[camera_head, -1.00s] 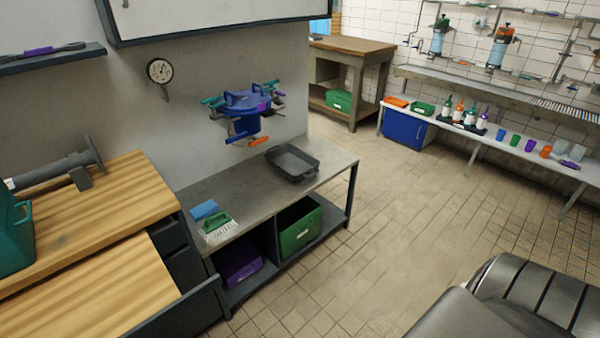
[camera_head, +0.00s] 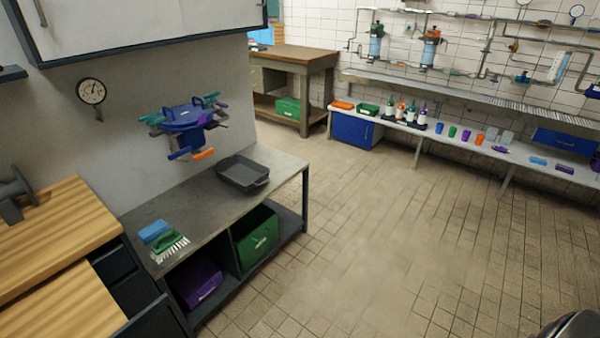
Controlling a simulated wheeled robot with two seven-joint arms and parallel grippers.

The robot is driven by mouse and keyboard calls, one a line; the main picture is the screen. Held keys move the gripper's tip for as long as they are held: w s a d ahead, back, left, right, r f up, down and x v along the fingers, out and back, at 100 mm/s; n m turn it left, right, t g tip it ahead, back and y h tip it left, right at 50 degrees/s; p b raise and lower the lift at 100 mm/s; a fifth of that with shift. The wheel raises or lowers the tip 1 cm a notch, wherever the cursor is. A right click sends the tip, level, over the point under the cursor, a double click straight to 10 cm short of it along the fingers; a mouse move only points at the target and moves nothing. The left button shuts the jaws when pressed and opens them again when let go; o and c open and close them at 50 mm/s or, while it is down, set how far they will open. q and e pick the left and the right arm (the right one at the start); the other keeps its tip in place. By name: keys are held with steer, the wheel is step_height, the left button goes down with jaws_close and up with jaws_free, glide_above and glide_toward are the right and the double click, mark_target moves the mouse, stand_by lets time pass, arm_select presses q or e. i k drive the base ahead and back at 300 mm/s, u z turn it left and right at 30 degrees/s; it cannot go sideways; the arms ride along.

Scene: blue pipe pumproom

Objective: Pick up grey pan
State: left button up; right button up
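The grey pan (camera_head: 243,174) is a dark, rectangular, shallow tray-like pan. It sits upright on the right part of the metal-topped bench (camera_head: 208,202) and looks empty. Nothing touches or covers the pan.
A blue sponge (camera_head: 154,231) and a green brush (camera_head: 170,242) lie at the bench's near left end. Green (camera_head: 255,235) and purple (camera_head: 198,284) bins stand on its lower shelf. A wooden counter (camera_head: 55,230) adjoins at left. The tiled floor (camera_head: 390,230) right of the bench is clear.

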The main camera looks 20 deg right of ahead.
mark_target(242, 172)
steer(key=z, duration=1.2)
steer(key=i, duration=3.85)
steer(key=u, duration=2.3)
